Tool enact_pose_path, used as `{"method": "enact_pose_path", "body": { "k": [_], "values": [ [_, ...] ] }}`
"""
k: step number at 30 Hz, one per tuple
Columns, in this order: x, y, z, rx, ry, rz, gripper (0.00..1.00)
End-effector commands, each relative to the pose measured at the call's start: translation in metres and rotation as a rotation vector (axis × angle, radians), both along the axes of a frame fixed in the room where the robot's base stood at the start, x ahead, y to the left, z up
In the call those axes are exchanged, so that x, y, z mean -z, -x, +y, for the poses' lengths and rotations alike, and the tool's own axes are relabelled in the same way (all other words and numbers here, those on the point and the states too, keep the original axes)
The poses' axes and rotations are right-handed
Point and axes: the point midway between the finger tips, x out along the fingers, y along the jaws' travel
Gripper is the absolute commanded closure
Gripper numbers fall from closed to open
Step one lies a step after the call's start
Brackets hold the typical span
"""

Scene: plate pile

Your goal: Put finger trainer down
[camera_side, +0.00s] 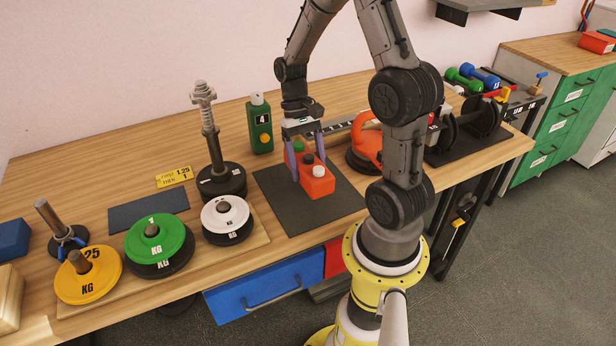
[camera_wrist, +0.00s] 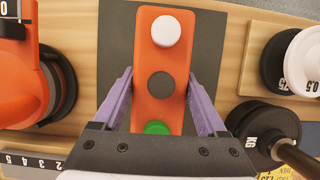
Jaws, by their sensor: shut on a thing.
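The finger trainer (camera_side: 318,183) is an orange block with white, dark and green buttons on top. It is at the dark mat (camera_side: 286,216) on the wooden table in the side view. My gripper (camera_side: 306,165) is shut on it from above, one purple finger on each side. In the wrist view the trainer (camera_wrist: 162,100) lies lengthwise between the fingers (camera_wrist: 160,100), over the mat (camera_wrist: 208,45). The green button is partly hidden by my gripper. I cannot tell whether its underside touches the mat.
Left of the mat stand a black weight stack with a post (camera_side: 222,180), white plates (camera_side: 226,214), green plates (camera_side: 154,237) and a yellow plate (camera_side: 88,276). A green bottle (camera_side: 259,125) stands behind. An orange rounded object (camera_side: 367,140) is close on the right.

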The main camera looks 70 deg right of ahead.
Motion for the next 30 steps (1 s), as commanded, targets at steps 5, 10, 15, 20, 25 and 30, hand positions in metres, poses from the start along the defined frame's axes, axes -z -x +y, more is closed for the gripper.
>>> {"method": "enact_pose_path", "body": {
  "k": [5, 10, 15, 20, 25, 30],
  "values": [
    [0.026, 0.000, 0.001, 0.000, -0.003, 0.003, 1.00],
    [0.034, 0.000, 0.000, 0.000, 0.000, 0.000, 1.00],
    [0.033, 0.000, 0.000, 0.000, 0.000, 0.000, 1.00],
    [0.037, 0.000, 0.001, 0.000, -0.001, 0.001, 1.00],
    [0.037, 0.000, 0.000, 0.000, -0.001, 0.001, 0.00],
    [0.037, 0.000, 0.000, 0.000, -0.001, 0.001, 0.00]
  ]
}}
